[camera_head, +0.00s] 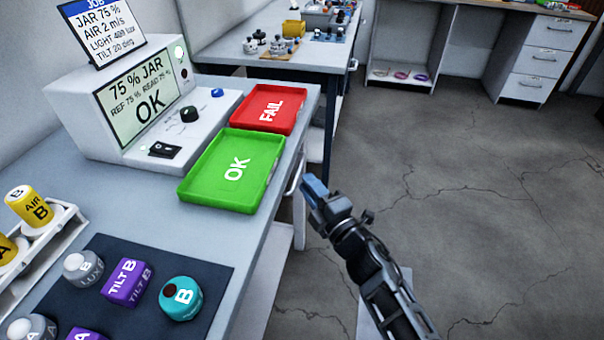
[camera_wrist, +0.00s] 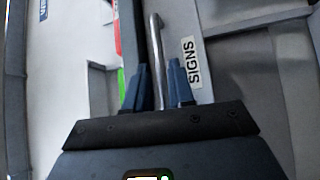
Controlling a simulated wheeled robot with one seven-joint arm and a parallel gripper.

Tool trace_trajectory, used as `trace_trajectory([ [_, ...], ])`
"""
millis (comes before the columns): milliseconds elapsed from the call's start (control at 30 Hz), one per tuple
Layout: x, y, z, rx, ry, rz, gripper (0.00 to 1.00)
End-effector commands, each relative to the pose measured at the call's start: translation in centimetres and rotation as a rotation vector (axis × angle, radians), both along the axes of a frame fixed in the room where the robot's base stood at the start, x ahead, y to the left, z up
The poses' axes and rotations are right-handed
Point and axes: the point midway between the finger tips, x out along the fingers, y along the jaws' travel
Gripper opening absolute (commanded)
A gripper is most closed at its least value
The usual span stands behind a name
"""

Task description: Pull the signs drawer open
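The signs drawer shows in the wrist view by its white label reading SIGNS (camera_wrist: 193,61). Its metal bar handle (camera_wrist: 156,50) runs up the picture beside the label. In the head view the drawer handle (camera_head: 297,173) is at the bench's front edge, below the green tray, and the drawer looks shut. My gripper (camera_head: 314,187) is right at this handle. In the wrist view my gripper (camera_wrist: 159,80) has one blue finger on each side of the bar, with a gap showing, so it looks open around the handle and not clamped.
The green OK tray (camera_head: 215,197) and red FAIL tray (camera_head: 285,92) lie on the bench above the drawer. A test unit (camera_head: 75,120) stands behind them. A second bench (camera_head: 225,52) is farther back. The floor (camera_head: 470,200) to the right is clear.

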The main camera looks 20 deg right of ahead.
Motion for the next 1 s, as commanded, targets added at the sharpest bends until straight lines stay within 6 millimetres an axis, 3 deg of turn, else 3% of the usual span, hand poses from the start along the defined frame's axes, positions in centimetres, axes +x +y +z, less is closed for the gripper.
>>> trace_trajectory([
  [233,3.1,0.5,0.4,0.000,0.000,0.001,0.23],
  [600,3.7,0.6,0.5,0.001,0.001,0.000,0.23],
  [867,3.7,0.6,0.5,0.001,0.001,0.000,0.00],
  [1000,3.7,0.6,0.5,0.001,0.001,0.000,0.00],
])
